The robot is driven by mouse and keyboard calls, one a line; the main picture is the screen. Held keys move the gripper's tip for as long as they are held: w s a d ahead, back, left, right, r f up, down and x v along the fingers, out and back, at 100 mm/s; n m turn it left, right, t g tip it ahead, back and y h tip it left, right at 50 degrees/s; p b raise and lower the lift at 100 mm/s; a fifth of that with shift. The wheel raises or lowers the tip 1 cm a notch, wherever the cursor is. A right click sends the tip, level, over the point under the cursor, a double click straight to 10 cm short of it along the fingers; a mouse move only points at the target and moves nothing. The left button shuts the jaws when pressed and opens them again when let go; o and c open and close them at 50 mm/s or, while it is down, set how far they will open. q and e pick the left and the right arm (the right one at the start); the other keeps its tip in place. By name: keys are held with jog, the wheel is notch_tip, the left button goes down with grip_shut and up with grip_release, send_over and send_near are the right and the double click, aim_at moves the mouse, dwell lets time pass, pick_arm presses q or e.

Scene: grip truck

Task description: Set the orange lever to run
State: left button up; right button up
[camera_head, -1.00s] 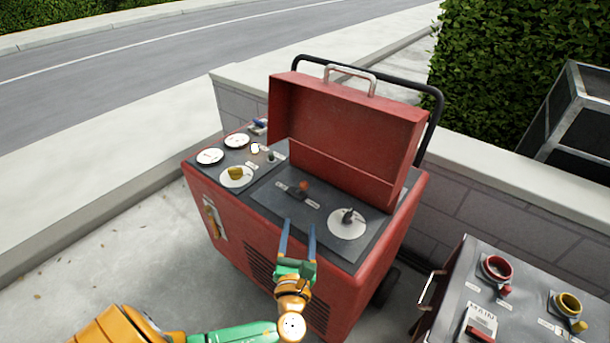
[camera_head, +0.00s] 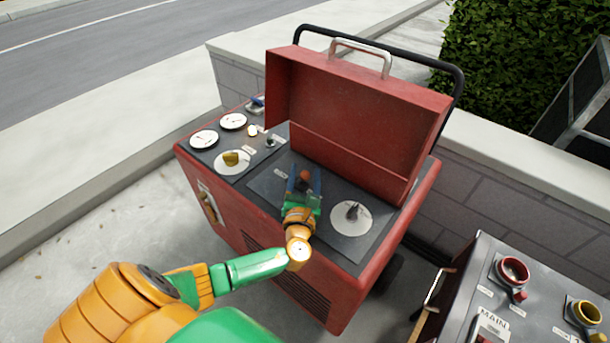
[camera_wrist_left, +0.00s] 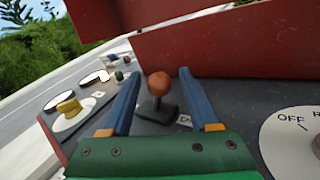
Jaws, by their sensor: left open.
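The orange lever (camera_wrist_left: 159,84) has a round orange knob on a dark stem and base. It stands on the dark panel of the red generator (camera_head: 345,295), and the knob also shows in the head view (camera_head: 304,175). My left gripper (camera_wrist_left: 160,80) is open, with one blue finger on each side of the lever. I cannot tell whether a finger touches it. In the head view my left gripper (camera_head: 304,180) partly hides the lever and its label. My right gripper is not in view.
A white dial marked OFF (camera_wrist_left: 295,140) with a dark knob lies right of the lever. A yellow knob (camera_head: 231,158) and two gauges (camera_head: 204,138) are at the left. The raised red lid (camera_head: 350,115) stands behind. A grey box (camera_head: 500,290) stands at right.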

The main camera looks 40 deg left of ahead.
aim_at(297, 181)
pick_arm(q)
jog(key=shift+s, duration=0.1)
grip_shut()
jog(key=shift+a+r+n+p, duration=0.15)
jog(key=shift+r+n+p, duration=0.2)
jog(key=shift+p, duration=0.45)
jog(key=n+h+p, duration=0.1)
jog(key=p, duration=0.1)
jog(key=a+n+g+p, duration=0.1)
jog(key=p, duration=0.1)
jog(key=a+n+g+h+p, duration=0.1)
jog(key=p, duration=0.1)
jog(key=shift+a+r+n+h, duration=0.15)
jog(key=shift+r+n+h, duration=0.15)
jog(key=shift+r, duration=0.1)
jog(key=shift+a+f+n+g+h+p, duration=0.2)
jog(key=shift+a+n+g+h+p, duration=0.4)
jog(key=shift+a+n+h+p, duration=0.5)
jog(key=shift+w+a+f+n+g+h+p, duration=0.25)
jog(key=shift+f+n+h+p, duration=0.2)
jog(key=shift+n+h+p, duration=0.3)
grip_release()
jog(key=shift+f, duration=0.1)
